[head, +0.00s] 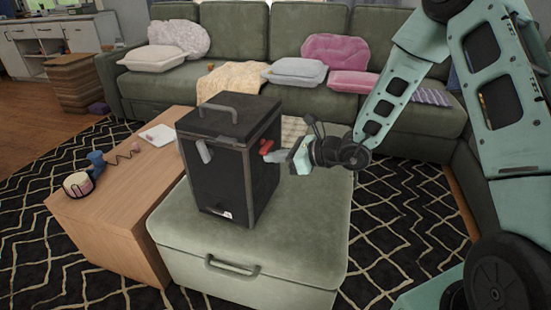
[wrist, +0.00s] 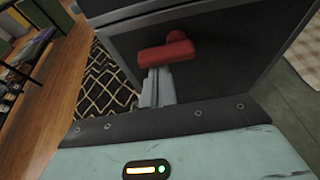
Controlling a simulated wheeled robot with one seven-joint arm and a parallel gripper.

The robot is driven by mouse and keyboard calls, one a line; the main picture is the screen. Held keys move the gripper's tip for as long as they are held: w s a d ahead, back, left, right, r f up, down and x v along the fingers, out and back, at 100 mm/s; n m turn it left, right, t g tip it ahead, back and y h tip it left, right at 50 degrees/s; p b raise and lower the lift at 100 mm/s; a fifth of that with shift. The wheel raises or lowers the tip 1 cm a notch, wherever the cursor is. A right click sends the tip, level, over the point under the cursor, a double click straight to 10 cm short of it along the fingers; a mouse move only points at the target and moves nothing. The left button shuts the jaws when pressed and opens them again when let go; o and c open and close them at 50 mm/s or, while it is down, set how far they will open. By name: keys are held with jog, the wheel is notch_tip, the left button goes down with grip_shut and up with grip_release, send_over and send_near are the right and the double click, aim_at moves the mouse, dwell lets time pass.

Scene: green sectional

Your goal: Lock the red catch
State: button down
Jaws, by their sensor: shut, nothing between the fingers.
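The red catch (head: 266,146) is on the right side of a black box (head: 216,170) in the head view. In the wrist view the red catch (wrist: 166,54) shows as a short rounded bar lying across, slightly tilted, near the box's upper edge. My gripper (head: 285,157) is just right of the catch in the head view. In the wrist view its shut fingers (wrist: 157,86) are just below the catch, and I cannot tell whether they touch it. A grey latch (head: 206,151) is on the box's front face.
The box stands on a green ottoman (head: 250,268). A green sofa (head: 240,48) with cushions is behind. Bare ottoman top lies in front and right of the box.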

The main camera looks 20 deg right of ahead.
jog(key=shift+r+m+g+p, duration=0.3)
jog(key=shift+m+p, duration=0.2)
jog(key=shift+p, duration=0.75)
jog(key=r+m+g+y+p, duration=0.1)
jog(key=m+p, duration=0.1)
jog(key=p, duration=0.3)
jog(key=shift+s+r, duration=0.15)
jog(key=m+p, duration=0.1)
jog(key=m+y+p, duration=0.1)
jog(key=p, duration=0.1)
jog(key=shift+r+p, duration=0.3)
jog(key=m+y+p, duration=0.1)
jog(key=m+p, duration=0.1)
jog(key=m+g+y+p, duration=0.1)
jog(key=p, duration=0.1)
jog(key=shift+w+r+m, duration=0.2)
jog(key=shift+r+m, duration=0.2)
jog(key=m, duration=0.1)
jog(key=m+y+p, duration=0.1)
jog(key=m, duration=0.1)
jog(key=shift+w+d+r, duration=0.25)
jog(key=shift+f, duration=0.1)
